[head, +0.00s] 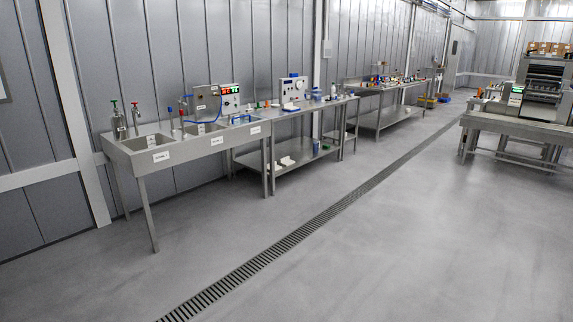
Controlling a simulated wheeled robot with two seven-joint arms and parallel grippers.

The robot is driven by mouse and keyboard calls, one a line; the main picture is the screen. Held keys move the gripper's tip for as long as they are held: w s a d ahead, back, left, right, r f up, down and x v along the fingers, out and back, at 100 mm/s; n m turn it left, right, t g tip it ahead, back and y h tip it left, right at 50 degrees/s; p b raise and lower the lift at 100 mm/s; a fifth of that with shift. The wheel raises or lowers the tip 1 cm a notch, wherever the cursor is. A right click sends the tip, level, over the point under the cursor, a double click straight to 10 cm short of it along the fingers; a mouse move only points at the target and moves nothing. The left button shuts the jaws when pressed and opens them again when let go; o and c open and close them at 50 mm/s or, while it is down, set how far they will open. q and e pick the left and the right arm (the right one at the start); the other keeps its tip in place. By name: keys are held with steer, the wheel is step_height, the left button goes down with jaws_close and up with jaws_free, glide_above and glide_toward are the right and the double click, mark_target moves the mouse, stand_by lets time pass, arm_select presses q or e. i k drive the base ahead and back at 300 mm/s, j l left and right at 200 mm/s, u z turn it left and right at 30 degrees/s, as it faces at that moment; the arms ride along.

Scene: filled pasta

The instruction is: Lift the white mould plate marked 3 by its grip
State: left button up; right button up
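I cannot pick out a white mould plate marked 3 or its grip in the head view. Small white pieces (287,160) lie on the lower shelf of the middle steel table, too small for any marking to be read. Neither of my grippers is in view.
A steel sink bench (128,160) with labelled basins stands along the left wall, joined by a steel table (312,106). Another laden table (385,118) stands farther back. A machine bench (515,127) is at the right. The grey floor (400,240) is open, with a drain grating (290,229) across it.

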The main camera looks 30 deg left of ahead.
mark_target(289, 106)
steer(key=i+j+u, duration=0.3)
steer(key=i, duration=0.2)
steer(key=i+l+u, duration=0.1)
steer(key=i+u, duration=0.15)
steer(key=i, duration=4.6)
steer(key=j+u, duration=0.05)
steer(key=j, duration=0.2)
